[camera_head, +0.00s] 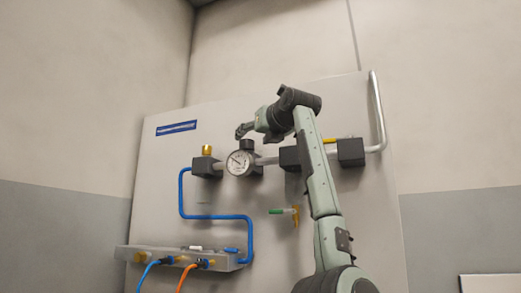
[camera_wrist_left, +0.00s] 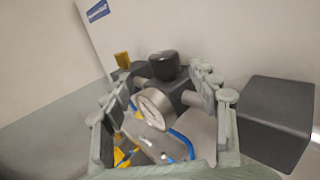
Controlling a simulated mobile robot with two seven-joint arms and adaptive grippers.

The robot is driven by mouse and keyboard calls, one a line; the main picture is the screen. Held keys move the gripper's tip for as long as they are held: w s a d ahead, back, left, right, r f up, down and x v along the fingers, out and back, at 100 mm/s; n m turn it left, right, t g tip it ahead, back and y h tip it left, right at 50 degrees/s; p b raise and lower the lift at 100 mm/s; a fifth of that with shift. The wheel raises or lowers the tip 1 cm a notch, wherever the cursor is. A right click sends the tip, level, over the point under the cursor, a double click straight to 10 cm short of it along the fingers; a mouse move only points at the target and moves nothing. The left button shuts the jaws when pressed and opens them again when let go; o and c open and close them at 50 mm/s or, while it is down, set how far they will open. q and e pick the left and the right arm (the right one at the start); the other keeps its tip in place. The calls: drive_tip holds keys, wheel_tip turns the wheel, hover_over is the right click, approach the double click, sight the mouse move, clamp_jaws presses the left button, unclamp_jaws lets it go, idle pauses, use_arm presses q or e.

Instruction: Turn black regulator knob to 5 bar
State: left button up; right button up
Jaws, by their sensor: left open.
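The black regulator knob (camera_head: 247,144) sits on top of the dark regulator body, just above the round white-faced pressure gauge (camera_head: 239,163). In the left wrist view the knob (camera_wrist_left: 163,66) is upright beyond the gauge (camera_wrist_left: 153,108). The needle is too small to read. My left gripper (camera_head: 243,130) is just above the knob in the head view. In the left wrist view its fingers (camera_wrist_left: 168,85) are spread, with the knob and gauge showing in the gap between them. It is open and holds nothing. Whether a finger touches the knob, I cannot tell. My right gripper does not show.
A dark block (camera_head: 207,167) with a yellow fitting is left of the gauge; another dark block (camera_head: 351,152) is on the pipe at right. A blue pipe (camera_head: 215,217) runs down to a manifold (camera_head: 180,259) with hoses. A green-handled valve (camera_head: 283,211) is below.

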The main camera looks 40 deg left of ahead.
sight(249, 146)
use_arm(q)
drive_tip(key=shift+w+d+f+h, duration=0.2)
drive_tip(key=shift+f+h, duration=0.1)
drive_tip(key=shift+f, duration=0.15)
drive_tip(key=shift+w+a+f, duration=0.1)
drive_tip(key=shift+w+a, duration=0.05)
drive_tip(key=shift+a, duration=0.1)
drive_tip(key=p+x, duration=0.2)
drive_tip(key=x, duration=0.4)
drive_tip(key=shift+a, duration=0.25)
drive_tip(key=shift+w+a, duration=0.2)
drive_tip(key=shift+a, duration=0.15)
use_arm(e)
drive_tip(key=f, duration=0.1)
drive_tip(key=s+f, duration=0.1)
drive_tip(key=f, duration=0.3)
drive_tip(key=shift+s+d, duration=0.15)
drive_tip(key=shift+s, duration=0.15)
use_arm(q)
drive_tip(key=shift+c, duration=0.3)
drive_tip(key=c, duration=1.2)
